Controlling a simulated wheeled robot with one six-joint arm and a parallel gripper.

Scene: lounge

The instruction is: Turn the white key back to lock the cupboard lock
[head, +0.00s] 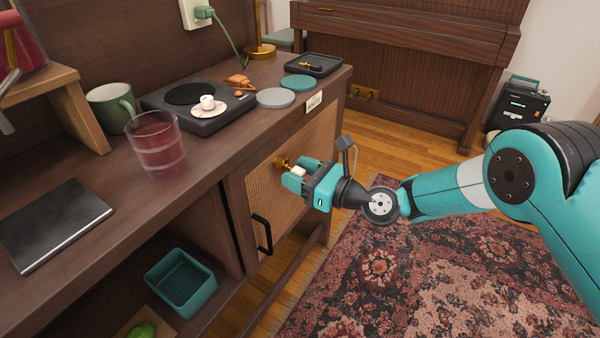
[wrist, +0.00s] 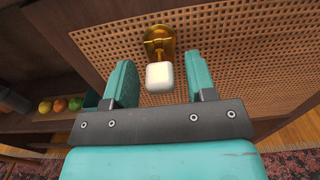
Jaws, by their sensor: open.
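The white key (wrist: 160,76) sits in the brass cupboard lock (wrist: 158,40) on the cane-panelled cupboard door (wrist: 240,50). My gripper (wrist: 158,80) is open, with one teal finger to each side of the key's white head and gaps between. In the head view, my gripper (head: 292,178) is at the door front, and the white key (head: 298,171) shows between its fingers. The brass lock (head: 281,162) shows just beyond them. The door (head: 262,190) has a black handle (head: 262,234) at lower left and looks closed or nearly so.
On the cabinet top are a turntable (head: 205,118), a glass of red drink (head: 158,145), a green mug (head: 111,105), coasters (head: 276,97) and a black tray (head: 312,65). A teal bin (head: 181,282) stands in the open shelf. Free floor with a rug (head: 420,270) lies before the cupboard.

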